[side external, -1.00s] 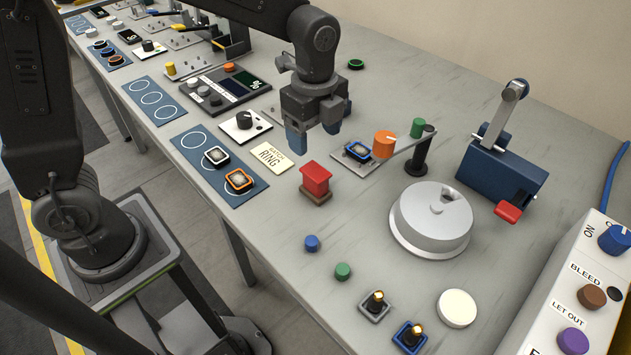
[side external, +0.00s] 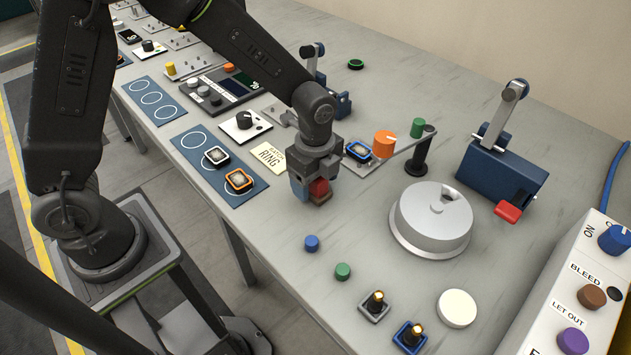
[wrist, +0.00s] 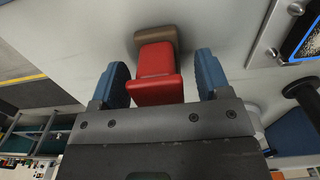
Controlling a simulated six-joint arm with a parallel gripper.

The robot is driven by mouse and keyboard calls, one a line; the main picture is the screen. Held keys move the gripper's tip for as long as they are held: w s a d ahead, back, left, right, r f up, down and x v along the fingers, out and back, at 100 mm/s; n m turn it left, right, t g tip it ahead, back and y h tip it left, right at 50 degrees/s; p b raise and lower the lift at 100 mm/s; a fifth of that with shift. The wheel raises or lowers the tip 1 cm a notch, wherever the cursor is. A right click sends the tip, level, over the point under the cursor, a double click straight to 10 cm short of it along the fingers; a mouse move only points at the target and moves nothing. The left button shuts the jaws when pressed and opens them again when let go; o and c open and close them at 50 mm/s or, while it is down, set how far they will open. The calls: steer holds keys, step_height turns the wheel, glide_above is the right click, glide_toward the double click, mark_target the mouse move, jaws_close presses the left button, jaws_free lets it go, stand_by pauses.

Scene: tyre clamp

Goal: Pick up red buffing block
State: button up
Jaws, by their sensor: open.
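The red buffing block (side external: 320,187) stands on the grey bench, with a brown base under its red body. In the side external view my gripper (side external: 315,187) is down over it and hides much of it. In the wrist view the red block (wrist: 157,75) sits between the two blue fingers of my gripper (wrist: 163,78). The fingers are open, with a gap showing on each side of the block. The brown base (wrist: 155,36) shows beyond the red part.
A small blue knob (side external: 311,243) and a green knob (side external: 343,271) lie in front on the bench. An orange knob (side external: 385,143) on a bracket and a round silver drum (side external: 432,218) stand to the right. A "RING" card (side external: 271,156) lies to the left.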

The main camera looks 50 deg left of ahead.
steer(key=shift+c, duration=0.3)
steer(key=c, duration=1)
steer(key=shift+r, duration=0.1)
steer(key=shift+r, duration=0.5)
step_height(320, 180, up, 3)
steer(key=shift+f, duration=0.15)
steer(key=a+r, duration=0.2)
steer(key=a, duration=0.1)
steer(key=s+a+r, duration=0.1)
steer(key=a+r, duration=0.1)
steer(key=a, duration=0.2)
steer(key=s+a+r, duration=0.1)
steer(key=a+r, duration=0.2)
steer(key=a, duration=0.1)
steer(key=shift+s+a+r, duration=0.1)
steer(key=shift+a, duration=0.15)
